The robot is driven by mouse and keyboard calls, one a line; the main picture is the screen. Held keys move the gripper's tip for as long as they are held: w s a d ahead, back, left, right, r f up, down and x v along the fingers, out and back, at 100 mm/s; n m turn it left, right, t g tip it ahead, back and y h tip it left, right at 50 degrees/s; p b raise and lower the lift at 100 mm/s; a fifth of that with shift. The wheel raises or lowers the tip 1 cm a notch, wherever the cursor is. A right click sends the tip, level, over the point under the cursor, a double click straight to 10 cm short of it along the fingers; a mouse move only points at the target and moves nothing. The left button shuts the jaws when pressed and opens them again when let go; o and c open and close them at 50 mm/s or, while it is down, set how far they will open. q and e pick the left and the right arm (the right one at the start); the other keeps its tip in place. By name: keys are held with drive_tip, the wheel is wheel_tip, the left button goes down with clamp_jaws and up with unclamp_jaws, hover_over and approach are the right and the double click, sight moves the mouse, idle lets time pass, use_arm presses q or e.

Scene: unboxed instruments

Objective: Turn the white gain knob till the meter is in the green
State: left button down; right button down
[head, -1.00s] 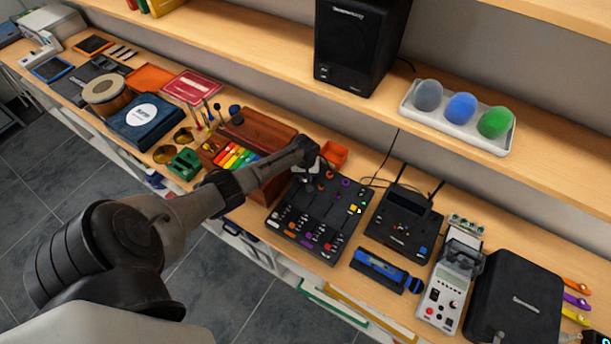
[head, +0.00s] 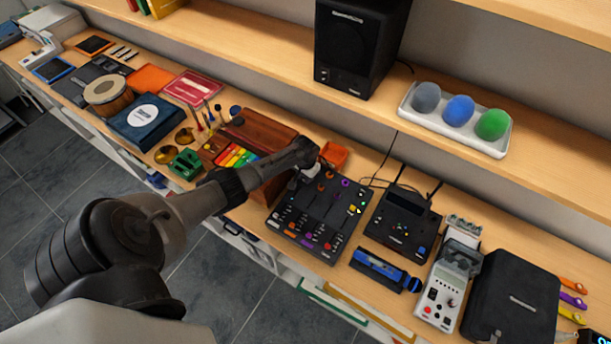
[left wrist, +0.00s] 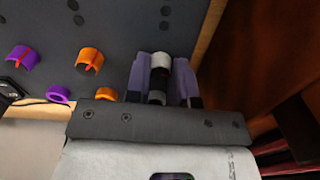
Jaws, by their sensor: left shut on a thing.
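The black mixer (head: 318,218) lies on the bench, with coloured knobs and sliders on its top. My left gripper (head: 312,169) is at its far left corner, seen from above and partly hidden by my own arm. In the left wrist view, the left gripper's two purple-grey fingers (left wrist: 163,82) are shut on the sides of the white gain knob (left wrist: 161,61), whose white top and dark lower part show between them. Small yellow and green marks (head: 354,210) show on the mixer's right side; I cannot tell what the meter reads. My right gripper is not in view.
Purple (left wrist: 22,59) and orange (left wrist: 89,60) knobs sit beside the held knob. A wooden box with coloured bars (head: 238,155) stands close left of the mixer, an orange tray (head: 335,155) behind it. A black device with antennas (head: 402,222) is to the right.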

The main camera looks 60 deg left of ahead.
use_arm(q)
drive_tip(key=shift+m, duration=0.9)
drive_tip(key=c, duration=1)
unclamp_jaws()
drive_tip(key=shift+r, duration=0.1)
drive_tip(key=shift+r, duration=0.3)
wheel_tip(320, 180, up, 13)
drive_tip(key=shift+p, duration=0.35)
